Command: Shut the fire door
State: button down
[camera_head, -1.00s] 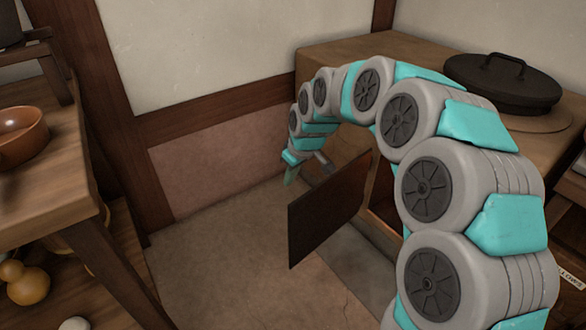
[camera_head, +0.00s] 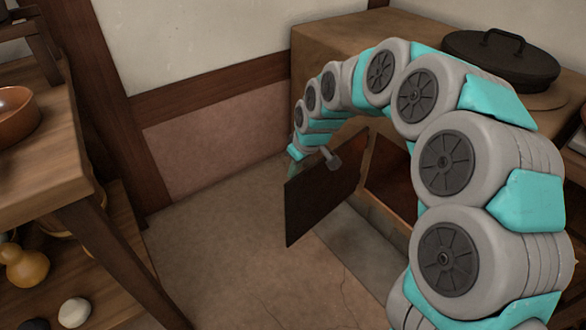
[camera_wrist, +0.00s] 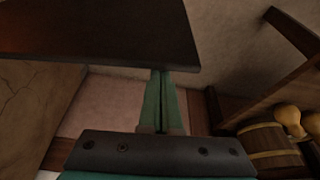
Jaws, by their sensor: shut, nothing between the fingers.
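The fire door (camera_head: 318,200) is a dark, thin panel standing open, jutting out from the left side of the firebox opening (camera_head: 390,188) in the brown stove (camera_head: 325,48). A grey metal handle (camera_head: 331,157) sits near its top edge. My arm arches over the opening, and its end reaches down on the door's far left side. The fingers are hidden behind the door in the head view. In the wrist view my gripper (camera_wrist: 161,75) is shut and empty, its green fingertips close by the edge of the dark door panel (camera_wrist: 95,30). I cannot tell whether they touch.
A black lidded pan (camera_head: 500,75) stands on the stove. A wooden table (camera_head: 45,150) with a brown bowl (camera_head: 16,115) is at left, with gourds (camera_head: 25,265) on its lower shelf. The floor (camera_head: 225,260) between table and stove is clear.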

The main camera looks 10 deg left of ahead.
jog(key=s+d+n+g+b, duration=0.1)
jog(key=s+d+n, duration=0.2)
jog(key=d, duration=0.4)
jog(key=s+d+n+g+b, duration=0.1)
jog(key=s+d+n, duration=0.1)
jog(key=d, duration=0.6)
jog(key=w+d+n, duration=0.1)
jog(key=d+n, duration=0.1)
jog(key=d, duration=0.7)
jog(key=w+d+n+g, duration=0.1)
jog(key=d+n, duration=0.2)
jog(key=d, duration=0.6)
jog(key=shift+w+d+n+p, duration=0.25)
jog(key=shift+w+n+p, duration=0.05)
jog(key=shift+w+p, duration=0.1)
